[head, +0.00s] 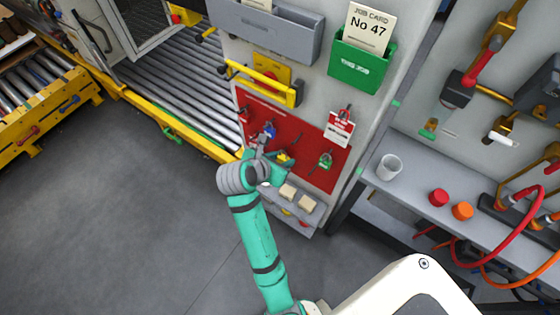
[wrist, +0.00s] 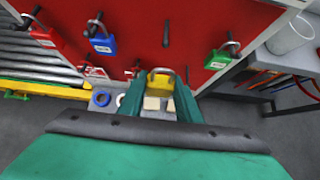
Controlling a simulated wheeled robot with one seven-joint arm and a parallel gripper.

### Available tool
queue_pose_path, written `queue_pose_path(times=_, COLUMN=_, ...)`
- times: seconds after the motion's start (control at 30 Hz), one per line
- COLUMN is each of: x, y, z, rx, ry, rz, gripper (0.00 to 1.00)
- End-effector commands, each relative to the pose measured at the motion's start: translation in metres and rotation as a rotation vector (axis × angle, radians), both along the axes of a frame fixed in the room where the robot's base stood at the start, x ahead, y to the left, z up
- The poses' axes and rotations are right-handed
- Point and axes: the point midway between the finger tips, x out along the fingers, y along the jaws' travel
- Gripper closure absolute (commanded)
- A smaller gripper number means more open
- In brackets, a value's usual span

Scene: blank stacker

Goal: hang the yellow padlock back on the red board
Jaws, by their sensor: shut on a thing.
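The yellow padlock (wrist: 161,83) is held between the two fingers of my gripper (wrist: 160,100) in the wrist view, its shackle upward. It also shows as a small yellow shape at my gripper in the head view (head: 284,158). The red board (head: 310,135) is on the grey cabinet's face, just beyond my gripper. In the wrist view the red board (wrist: 140,20) fills the upper part, with a bare dark peg (wrist: 166,32) above the padlock. The padlock appears apart from that peg. My wrist hides part of the board in the head view.
A blue padlock (wrist: 103,42), a red padlock (wrist: 44,36) and a green padlock (wrist: 218,58) hang on the board around the bare peg. A yellow handle (head: 262,82) juts out above the board. A shelf with a white cup (head: 389,167) stands at right.

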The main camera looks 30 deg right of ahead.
Motion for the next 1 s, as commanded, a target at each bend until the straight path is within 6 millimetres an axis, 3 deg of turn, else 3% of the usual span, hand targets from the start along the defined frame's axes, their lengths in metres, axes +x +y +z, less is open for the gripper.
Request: queue_pose_path(times=1.0, x=0.020, y=-0.049, z=-0.005, rx=0.000, ry=0.001, rz=-0.001, gripper=1.00)
